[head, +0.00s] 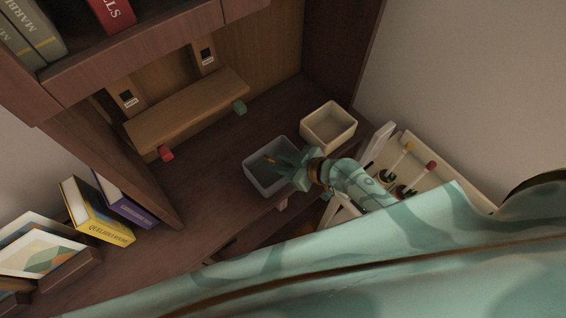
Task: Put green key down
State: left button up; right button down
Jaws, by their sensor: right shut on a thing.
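My right gripper (284,162) reaches in from the right, over the grey bin (255,182) on the wooden desk. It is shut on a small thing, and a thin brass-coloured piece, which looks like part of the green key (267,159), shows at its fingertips. The fingers hide the rest of it. I cannot tell whether the key touches the bin's floor. My left gripper is not in view.
A cream bin (329,127) stands beside the grey one. A wooden rack (187,112) behind has a green piece (239,107) and a red piece (167,153) at its front. Books (98,213) stand at the left. The desk left of the grey bin is clear.

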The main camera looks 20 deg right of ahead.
jog(key=c, duration=1.2)
grip_release()
jog(key=shift+r, duration=0.15)
jog(key=shift+s+d+r+p, duration=0.2)
jog(key=shift+r+p, duration=0.2)
jog(key=shift+p, duration=0.1)
jog(key=shift+s+d+r+p, duration=0.15)
jog(key=shift+r+p, duration=0.25)
jog(key=shift+p, duration=0.1)
jog(key=v, duration=1)
jog(key=shift+s+d+r, duration=0.2)
jog(key=shift+s+d, duration=0.05)
jog(key=shift+f, duration=0.1)
